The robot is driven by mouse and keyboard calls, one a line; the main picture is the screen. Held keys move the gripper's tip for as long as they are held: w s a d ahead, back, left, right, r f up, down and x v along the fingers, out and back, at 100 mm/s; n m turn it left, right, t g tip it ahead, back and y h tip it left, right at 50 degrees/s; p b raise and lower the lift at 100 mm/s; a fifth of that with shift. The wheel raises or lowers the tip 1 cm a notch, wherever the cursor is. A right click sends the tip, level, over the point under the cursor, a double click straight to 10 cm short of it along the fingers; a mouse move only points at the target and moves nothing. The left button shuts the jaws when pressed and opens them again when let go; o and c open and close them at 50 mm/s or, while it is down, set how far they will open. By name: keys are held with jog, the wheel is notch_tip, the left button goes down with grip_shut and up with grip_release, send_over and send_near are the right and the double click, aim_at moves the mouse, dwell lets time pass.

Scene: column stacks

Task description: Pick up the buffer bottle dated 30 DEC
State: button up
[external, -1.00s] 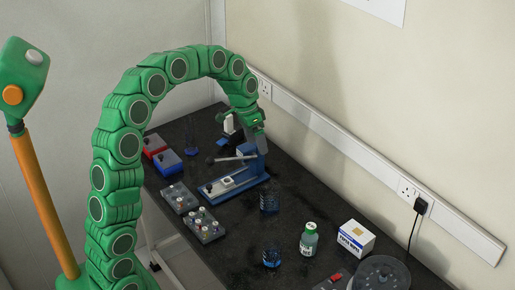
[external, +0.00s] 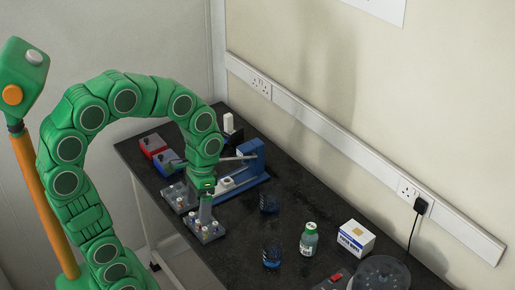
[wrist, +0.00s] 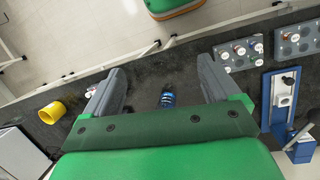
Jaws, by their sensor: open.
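A bottle (external: 309,240) with a white cap, greenish body and pale label stands upright on the black bench in the external view. Its date cannot be read, so I cannot tell whether it says 30 DEC. My gripper (external: 205,212) points down over the tube racks, left of the bottle and well apart from it. In the wrist view my gripper (wrist: 158,70) is open, with nothing held between its fingers. A small white-and-red thing shows beside the left finger there; I cannot tell what it is.
Blue glassware (external: 271,257) stands left of the bottle, a white box (external: 356,238) to its right. A clear round container (external: 380,274) is at the front. A blue press (external: 250,165) and a tube rack (external: 204,230) are near my gripper. A yellow cup (wrist: 52,112) shows in the wrist view.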

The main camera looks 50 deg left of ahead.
aim_at(308, 242)
jog(key=shift+s+a+n+y, duration=0.6)
jog(key=shift+s+n, duration=0.4)
jog(key=shift+s, duration=5.15)
jog(key=w+d+n+t+h, duration=0.3)
jog(key=w+d+t+h, duration=0.6)
jog(key=w+d, duration=2.85)
jog(key=w+a+f+n+t+y, duration=0.45)
jog(key=w+f+y, duration=0.25)
jog(key=f+y, duration=0.3)
jog(key=s+a+f+y, duration=0.1)
jog(key=a+f+y, duration=0.2)
jog(key=a, duration=0.1)
jog(key=s+a+f+n+g+y, duration=0.1)
jog(key=s+a+f+y, duration=0.1)
jog(key=a+f+y, duration=0.1)
jog(key=s+a+f+n+g+y, duration=0.1)
jog(key=a+f+y, duration=0.2)
jog(key=a+f, duration=0.2)
jog(key=shift+s+a, duration=0.2)
jog(key=shift+a, duration=0.45)
jog(key=shift+s+a, duration=0.2)
jog(key=shift+a, duration=0.4)
jog(key=shift+w+a+f, duration=0.15)
jog(key=shift+a, duration=0.3)
jog(key=shift+w+x, duration=0.2)
jog(key=shift+x, duration=3.35)
jog(key=shift+d, duration=0.15)
